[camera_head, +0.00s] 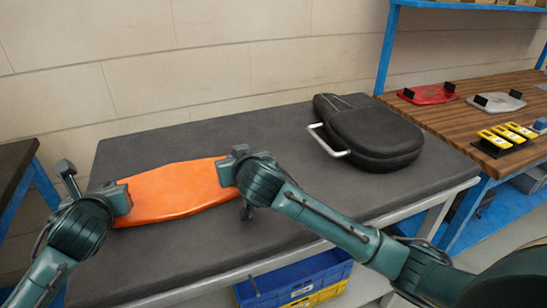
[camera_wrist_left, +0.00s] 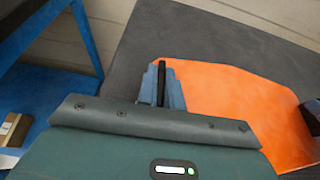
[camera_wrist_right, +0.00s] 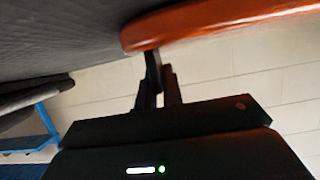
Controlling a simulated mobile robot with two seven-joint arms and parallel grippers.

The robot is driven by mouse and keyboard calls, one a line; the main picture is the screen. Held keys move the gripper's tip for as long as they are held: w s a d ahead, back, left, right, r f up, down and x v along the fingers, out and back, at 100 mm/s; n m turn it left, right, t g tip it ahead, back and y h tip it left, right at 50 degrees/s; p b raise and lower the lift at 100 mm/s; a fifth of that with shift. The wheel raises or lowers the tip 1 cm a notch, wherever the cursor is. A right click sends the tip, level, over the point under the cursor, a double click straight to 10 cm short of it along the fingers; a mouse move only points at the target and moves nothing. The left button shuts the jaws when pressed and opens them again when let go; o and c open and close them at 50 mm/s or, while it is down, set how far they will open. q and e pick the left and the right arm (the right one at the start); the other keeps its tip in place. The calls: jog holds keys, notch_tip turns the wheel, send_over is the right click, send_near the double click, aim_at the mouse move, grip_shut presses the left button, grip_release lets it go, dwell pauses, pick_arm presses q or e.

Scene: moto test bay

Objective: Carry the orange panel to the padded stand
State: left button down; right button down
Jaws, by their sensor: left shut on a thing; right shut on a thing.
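The orange panel (camera_head: 175,190) is a flat, smooth plate with tapered ends, over the left part of a dark grey padded-looking table top (camera_head: 270,225). I cannot tell whether it touches the top or hangs just above it. My left gripper (camera_head: 121,198) is shut on the panel's left end; its fingers also show in the left wrist view (camera_wrist_left: 163,88), beside the panel (camera_wrist_left: 235,90). My right gripper (camera_head: 234,166) is shut on the panel's right end. In the right wrist view, its dark fingers (camera_wrist_right: 158,82) meet the panel's rounded edge (camera_wrist_right: 220,22).
A black bag-like case (camera_head: 370,130) with a pale handle (camera_head: 326,140) lies at the table's right. A wooden bench (camera_head: 455,115) farther right holds red, grey and yellow items. Blue and yellow crates (camera_head: 300,283) stand below the front edge. A blue-framed dark table (camera_head: 14,165) stands left, across a gap.

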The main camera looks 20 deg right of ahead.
pick_arm(q)
jog(key=c, duration=1.9)
grip_release()
jog(key=shift+a, duration=0.1)
pick_arm(e)
jog(key=c, duration=1.9)
grip_release()
jog(key=shift+f, duration=0.15)
pick_arm(q)
jog(key=o, duration=0.4)
jog(key=shift+c, duration=0.2)
pick_arm(e)
jog(key=o, duration=0.4)
jog(key=shift+f, duration=0.15)
jog(key=shift+c, duration=0.2)
pick_arm(q)
jog(key=shift+p, duration=0.35)
